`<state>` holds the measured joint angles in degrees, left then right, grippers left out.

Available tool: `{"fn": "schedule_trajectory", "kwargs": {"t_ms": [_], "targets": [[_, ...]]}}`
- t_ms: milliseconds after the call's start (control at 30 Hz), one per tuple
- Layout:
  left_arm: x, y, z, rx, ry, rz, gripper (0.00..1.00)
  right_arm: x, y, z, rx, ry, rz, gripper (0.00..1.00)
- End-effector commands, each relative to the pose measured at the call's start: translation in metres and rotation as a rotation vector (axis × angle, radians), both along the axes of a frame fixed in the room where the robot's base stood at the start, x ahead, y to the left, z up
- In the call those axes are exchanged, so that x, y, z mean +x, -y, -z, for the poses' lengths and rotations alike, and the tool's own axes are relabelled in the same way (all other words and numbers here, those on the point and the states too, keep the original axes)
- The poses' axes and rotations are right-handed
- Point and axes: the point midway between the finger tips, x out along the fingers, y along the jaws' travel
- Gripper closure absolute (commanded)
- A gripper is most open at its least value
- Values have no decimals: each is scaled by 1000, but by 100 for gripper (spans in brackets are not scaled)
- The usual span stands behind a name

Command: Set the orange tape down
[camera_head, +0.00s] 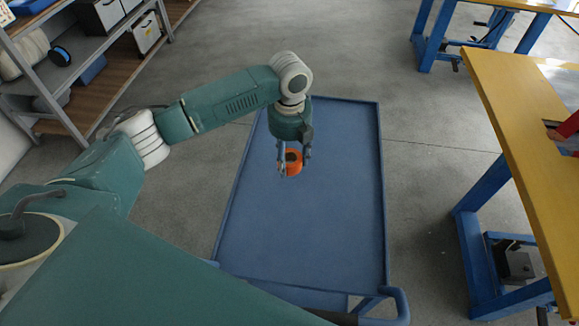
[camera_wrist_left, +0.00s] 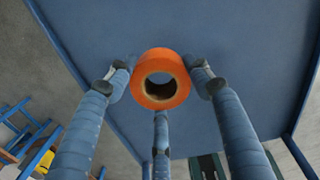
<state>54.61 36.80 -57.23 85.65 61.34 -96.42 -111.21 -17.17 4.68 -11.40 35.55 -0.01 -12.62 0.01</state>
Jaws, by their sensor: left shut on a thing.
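The orange tape (camera_head: 294,168) is a small roll with a dark core. My left gripper (camera_head: 293,164) is shut on it, over the blue cart top (camera_head: 305,235). In the left wrist view the orange tape (camera_wrist_left: 160,55) sits between the fingertips of my left gripper (camera_wrist_left: 160,82), its round hole facing the camera. The blue cart top (camera_wrist_left: 225,30) fills the background behind it. I cannot tell whether the tape touches the cart surface. My right gripper is not in view.
The cart top is otherwise bare, with a raised rim and a handle (camera_head: 385,305) at the near end. A yellow-topped workbench (camera_head: 520,130) stands at the right. A shelf (camera_head: 80,70) with bins stands at the upper left.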

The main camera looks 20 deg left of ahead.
Motion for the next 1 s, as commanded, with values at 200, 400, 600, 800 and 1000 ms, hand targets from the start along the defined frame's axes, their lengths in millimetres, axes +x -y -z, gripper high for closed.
{"fn": "schedule_trajectory", "kwargs": {"t_ms": [200,400,600,800,1000], "targets": [[-2,0,29,1,-5,0,77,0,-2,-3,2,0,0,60],[0,0,41,0,-1,0,77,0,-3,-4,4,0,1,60],[-1,0,43,0,-1,0,77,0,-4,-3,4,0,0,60],[-1,0,44,0,-1,0,30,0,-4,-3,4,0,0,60],[-1,0,44,0,-1,0,30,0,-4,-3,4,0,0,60]]}}
